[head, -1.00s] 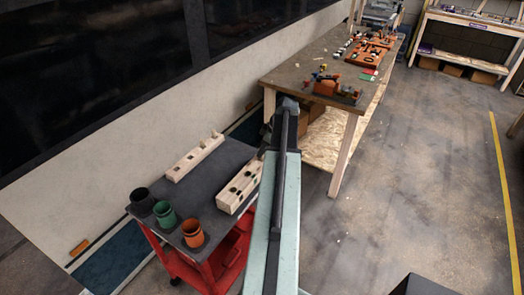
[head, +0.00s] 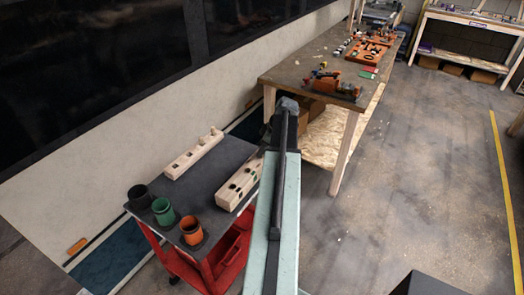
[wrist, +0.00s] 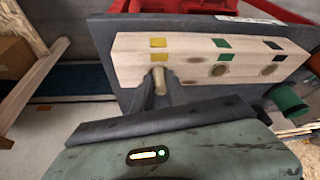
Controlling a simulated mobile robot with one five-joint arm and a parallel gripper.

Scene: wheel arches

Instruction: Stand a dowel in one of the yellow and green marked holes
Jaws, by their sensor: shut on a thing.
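A pale wooden block (wrist: 125,48) with yellow, green and black marks lies on the dark cart top, in the wrist view. A hole (wrist: 222,69) shows beside the green marks and another (wrist: 272,69) beside the black ones. My gripper (wrist: 160,82) is shut on a short wooden dowel (wrist: 160,76) at the yellow-marked (wrist: 158,57) end of the block. The dowel covers the place of the yellow hole; I cannot tell whether it is inside it. In the head view the block (head: 238,190) is partly hidden by my arm.
A second wooden block (head: 193,156) with a peg at its far end lies behind on the cart top (head: 190,192). Black (head: 139,197), green (head: 164,211) and orange (head: 192,231) cups stand at the near edge. A workbench (head: 300,75) stands beyond.

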